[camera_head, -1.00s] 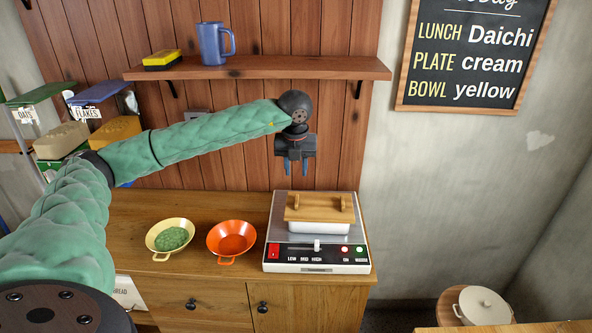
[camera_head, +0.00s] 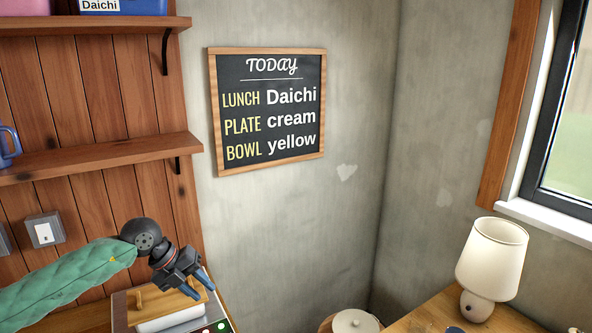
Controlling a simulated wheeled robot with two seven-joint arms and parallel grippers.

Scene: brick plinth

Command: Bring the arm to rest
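My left arm comes in from the lower left in its green quilted sleeve. My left gripper (camera_head: 203,284) hangs over the hot plate, with its blue fingertips apart and nothing visible between them. Below it is the wooden lid (camera_head: 168,303) on a white dish (camera_head: 172,318), on the hot plate (camera_head: 119,312), partly cut off by the frame's lower edge. My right gripper is out of view.
A wooden shelf (camera_head: 90,160) with a blue mug (camera_head: 8,147) is above the arm. A chalkboard (camera_head: 268,108) hangs on the grey wall. A lamp (camera_head: 492,262) stands on a wooden surface at right. A white lidded pot (camera_head: 355,321) shows at the bottom.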

